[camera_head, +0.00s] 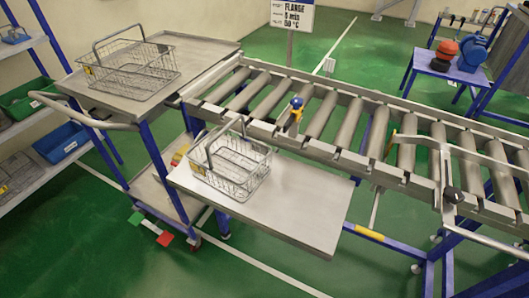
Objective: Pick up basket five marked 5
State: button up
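Two wire baskets with raised handles are in the head view. One wire basket (132,72) stands on the top of the cart at the upper left, with a small yellow tag on its left end. The other wire basket (238,172) stands on the left part of a flat metal side table by the roller conveyor, also with a small yellow tag on its left. The numbers on both tags are too small to read, so I cannot tell which basket is marked 5. My gripper is not in view.
The roller conveyor (349,119) runs from upper left to right, with a small blue and yellow fitting (297,104) on it. The side table's (305,205) right part is bare. Shelves with green (28,97) and blue bins (61,142) stand left.

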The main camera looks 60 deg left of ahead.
aim_at(259, 147)
jog(key=u, duration=0.25)
jog(key=i, duration=0.6)
jog(key=u, duration=1.05)
jog(key=i, duration=0.45)
jog(key=u, duration=0.45)
